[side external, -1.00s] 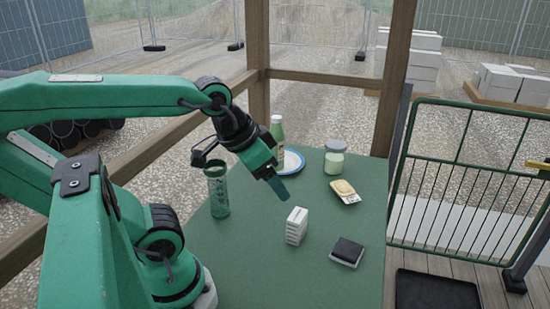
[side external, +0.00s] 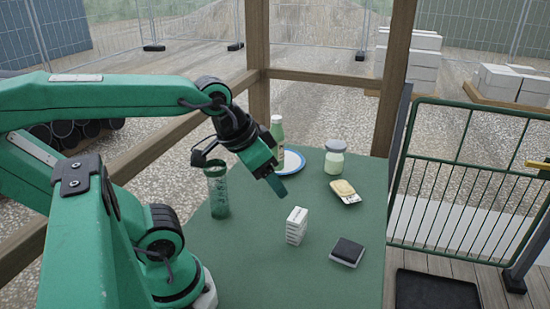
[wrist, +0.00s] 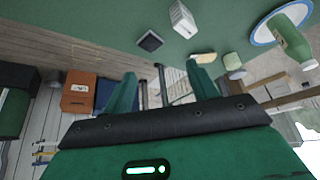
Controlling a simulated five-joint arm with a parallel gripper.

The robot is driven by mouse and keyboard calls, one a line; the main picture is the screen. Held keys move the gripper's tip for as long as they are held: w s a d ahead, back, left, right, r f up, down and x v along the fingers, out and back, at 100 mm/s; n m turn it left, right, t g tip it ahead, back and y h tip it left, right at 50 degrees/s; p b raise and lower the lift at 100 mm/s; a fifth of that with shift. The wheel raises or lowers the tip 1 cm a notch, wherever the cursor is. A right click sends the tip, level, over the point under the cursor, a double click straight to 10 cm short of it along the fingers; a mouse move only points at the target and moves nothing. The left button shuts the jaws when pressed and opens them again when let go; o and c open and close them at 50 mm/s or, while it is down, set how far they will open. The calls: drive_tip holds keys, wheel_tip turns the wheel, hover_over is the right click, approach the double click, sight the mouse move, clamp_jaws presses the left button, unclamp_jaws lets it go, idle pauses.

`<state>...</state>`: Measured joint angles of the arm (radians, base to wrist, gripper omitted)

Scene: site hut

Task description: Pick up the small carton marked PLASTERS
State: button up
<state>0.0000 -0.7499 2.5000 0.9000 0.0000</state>
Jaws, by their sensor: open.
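A small white carton (side external: 296,226) stands upright on the green table, near the middle of the side view. Its lettering is too small to read. The white carton also shows at the top of the wrist view (wrist: 183,19). My gripper (side external: 278,187) is above the table, up and to the left of the carton in the side view, and apart from it. In the wrist view my gripper's two fingers (wrist: 161,70) are spread with nothing between them.
On the green table (side external: 260,270) are a dark flat box (side external: 347,252), a packet (side external: 345,191), a lidded jar (side external: 334,158), a green bottle (side external: 277,132), a blue-rimmed plate (side external: 292,162) and a green tumbler (side external: 217,191). A wooden post (side external: 394,75) rises behind.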

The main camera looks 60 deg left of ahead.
drive_tip(key=shift+w, duration=0.1)
drive_tip(key=n+g, duration=0.5)
drive_tip(key=n, duration=0.2)
hover_over(298, 215)
wheel_tip(298, 215, down, 13)
drive_tip(key=shift+f, duration=0.15)
drive_tip(key=shift+w+a+f+n+g, duration=0.1)
drive_tip(key=shift+a+f+n+g, duration=0.1)
drive_tip(key=shift+f+n+g, duration=0.15)
drive_tip(key=shift+d+f, duration=0.15)
drive_tip(key=shift+f, duration=3.8)
drive_tip(key=shift+c, duration=0.2)
drive_tip(key=c, duration=1)
